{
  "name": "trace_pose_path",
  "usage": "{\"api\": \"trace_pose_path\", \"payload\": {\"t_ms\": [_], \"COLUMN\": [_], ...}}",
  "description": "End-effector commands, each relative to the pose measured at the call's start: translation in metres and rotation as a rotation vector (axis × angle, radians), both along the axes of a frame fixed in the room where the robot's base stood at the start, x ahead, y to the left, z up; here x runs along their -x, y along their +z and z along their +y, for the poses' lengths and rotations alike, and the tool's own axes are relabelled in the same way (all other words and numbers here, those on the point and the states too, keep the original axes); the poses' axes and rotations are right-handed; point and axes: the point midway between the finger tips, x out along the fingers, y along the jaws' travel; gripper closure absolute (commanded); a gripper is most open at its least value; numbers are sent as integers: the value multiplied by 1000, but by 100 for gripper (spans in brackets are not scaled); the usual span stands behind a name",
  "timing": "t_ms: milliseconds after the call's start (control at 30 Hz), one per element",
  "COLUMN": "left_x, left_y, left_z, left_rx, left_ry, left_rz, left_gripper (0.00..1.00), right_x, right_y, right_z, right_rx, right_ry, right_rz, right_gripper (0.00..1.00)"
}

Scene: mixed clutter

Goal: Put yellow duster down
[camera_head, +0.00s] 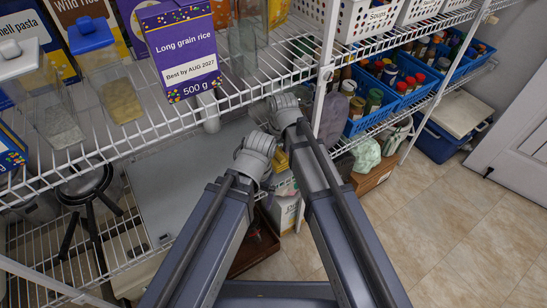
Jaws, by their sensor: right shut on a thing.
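A small yellow patch (281,161) shows between my two arms, just below the right arm's grey joint. It looks like part of the yellow duster; the rest is hidden behind my arms. My right gripper is mostly hidden there too, and it is shut on the duster as far as I can tell. My left arm ends in view at a grey joint over the lower shelf, and its fingers do not show.
White wire shelving (130,155) holds a purple rice box (180,50) and clear containers close by. Blue baskets (375,118) of jars stand to the right, above a wooden crate (373,178). The tiled floor (440,230) at right is clear.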

Motion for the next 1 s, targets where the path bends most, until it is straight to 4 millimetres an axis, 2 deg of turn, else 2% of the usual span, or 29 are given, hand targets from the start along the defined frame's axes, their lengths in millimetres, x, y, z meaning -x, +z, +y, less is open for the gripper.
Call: {"api": "trace_pose_path", "payload": {"t_ms": [33, 133, 633, 667, 833, 1000], "left_x": [0, 0, 0, 0, 0, 0], "left_y": [-18, -29, -34, -34, -33, -33], "left_z": [0, 0, 0, 0, 0, 0], "left_rx": [-1, -2, -1, -1, -1, -1], "left_ry": [-1, -2, -4, -4, -4, -4], "left_rz": [0, 0, -1, -1, -1, -1], "left_gripper": [0, 0, 0, 0, 0, 0], "right_x": [2, 2, 2, 2, 2, 2], "right_y": [-18, -29, -34, -34, -33, -33], "right_z": [-1, -1, 0, -1, -1, -1], "right_rx": [1, 1, 0, 0, 0, 0], "right_ry": [1, 2, 4, 4, 3, 3], "right_rz": [1, 1, 1, 1, 1, 1], "right_gripper": [82, 82, 82, 19, 0, 0]}}
